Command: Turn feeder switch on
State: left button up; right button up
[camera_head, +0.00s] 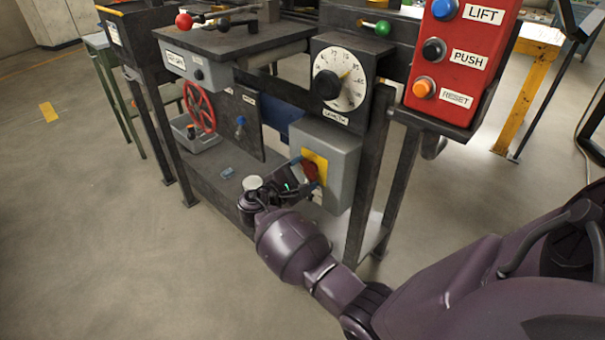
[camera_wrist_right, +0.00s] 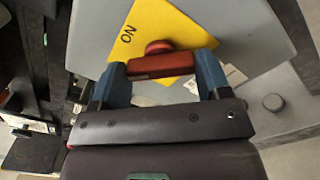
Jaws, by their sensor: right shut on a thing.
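The feeder switch is a red handle (camera_head: 310,171) on a yellow plate (camera_head: 319,158), on the front of a grey box (camera_head: 340,147). In the wrist view the red handle (camera_wrist_right: 160,65) lies across the space between the blue fingers of my right gripper (camera_wrist_right: 162,68). The gripper is shut on the handle. The yellow plate (camera_wrist_right: 165,25) carries the word ON near its left edge, beside the handle. In the head view my right gripper (camera_head: 305,182) reaches the box from the front and partly hides the handle. My left gripper is not in view.
Above the box is a white dial (camera_head: 350,88) with a black knob. A red panel (camera_head: 465,60) with LIFT, PUSH and RESET buttons stands at upper right. A red handwheel (camera_head: 199,107) is to the left. A dark frame post (camera_head: 370,165) stands right of the box. The floor at left is clear.

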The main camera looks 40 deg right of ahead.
jog(key=m, duration=0.2)
jog(key=shift+f+m, duration=0.15)
jog(key=shift+m, duration=0.25)
jog(key=shift+m+b, duration=0.4)
jog(key=shift+m, duration=1.3)
jog(key=shift+m+b, duration=0.5)
jog(key=shift+m, duration=0.5)
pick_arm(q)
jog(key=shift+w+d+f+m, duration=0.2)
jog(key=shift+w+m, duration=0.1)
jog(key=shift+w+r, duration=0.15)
pick_arm(e)
jog(key=shift+m, duration=0.4)
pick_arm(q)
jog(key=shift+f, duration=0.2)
pick_arm(e)
jog(key=o, duration=0.9)
jog(key=shift+o, duration=0.2)
